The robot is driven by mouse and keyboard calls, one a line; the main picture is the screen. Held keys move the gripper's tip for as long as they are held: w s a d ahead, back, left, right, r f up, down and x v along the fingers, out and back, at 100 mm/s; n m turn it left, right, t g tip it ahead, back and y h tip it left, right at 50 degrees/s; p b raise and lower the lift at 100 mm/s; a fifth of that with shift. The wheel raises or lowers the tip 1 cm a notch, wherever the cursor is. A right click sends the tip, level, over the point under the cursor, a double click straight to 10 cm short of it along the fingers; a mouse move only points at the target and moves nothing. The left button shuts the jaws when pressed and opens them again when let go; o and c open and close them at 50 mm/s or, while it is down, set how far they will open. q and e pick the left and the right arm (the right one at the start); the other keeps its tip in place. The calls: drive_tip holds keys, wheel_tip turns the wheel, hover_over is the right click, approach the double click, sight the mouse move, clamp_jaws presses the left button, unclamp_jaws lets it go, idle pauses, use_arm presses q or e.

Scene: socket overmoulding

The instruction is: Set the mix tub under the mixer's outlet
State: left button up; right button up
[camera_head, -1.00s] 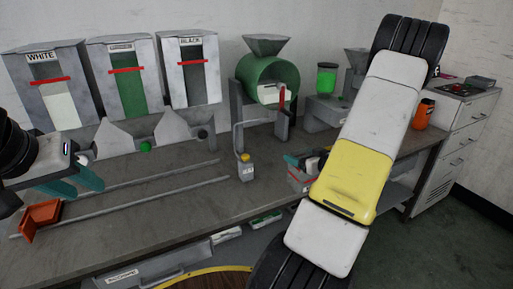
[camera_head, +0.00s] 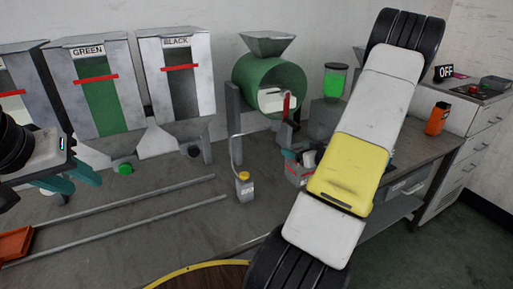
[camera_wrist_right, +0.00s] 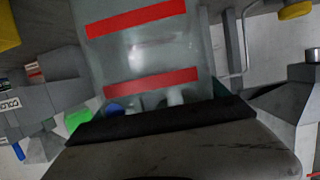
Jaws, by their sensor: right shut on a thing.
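The mix tub appears to be the clear tub with red bands (camera_wrist_right: 140,60) that fills the top of the right wrist view. In the head view it is a small pale shape with a red edge (camera_head: 296,174), mostly hidden by my right arm. My right gripper (camera_head: 303,158) is shut on it, its fingers largely hidden. The mixer is a green drum (camera_head: 262,72) with a grey hopper on top and a red handle at its front. The tub is below and right of the drum in the picture. My left gripper (camera_head: 68,182) is open and empty at the left.
Dispensers marked GREEN (camera_head: 100,90) and BLACK (camera_head: 180,80) stand left of the mixer. A small yellow-capped bottle (camera_head: 245,187) stands on the bench (camera_head: 160,235). Two rails run toward an orange tray (camera_head: 14,243). An orange container (camera_head: 437,118) is at the right.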

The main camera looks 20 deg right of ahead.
sight(292, 149)
drive_tip(key=a+x, duration=0.1)
drive_tip(key=x, duration=1.5)
drive_tip(key=shift+a, duration=0.35)
drive_tip(key=shift+s+f, duration=0.1)
drive_tip(key=shift+f, duration=0.15)
drive_tip(key=o, duration=1.9)
drive_tip(key=v, duration=1.2)
drive_tip(key=shift+r, duration=0.2)
drive_tip(key=shift+d, duration=0.1)
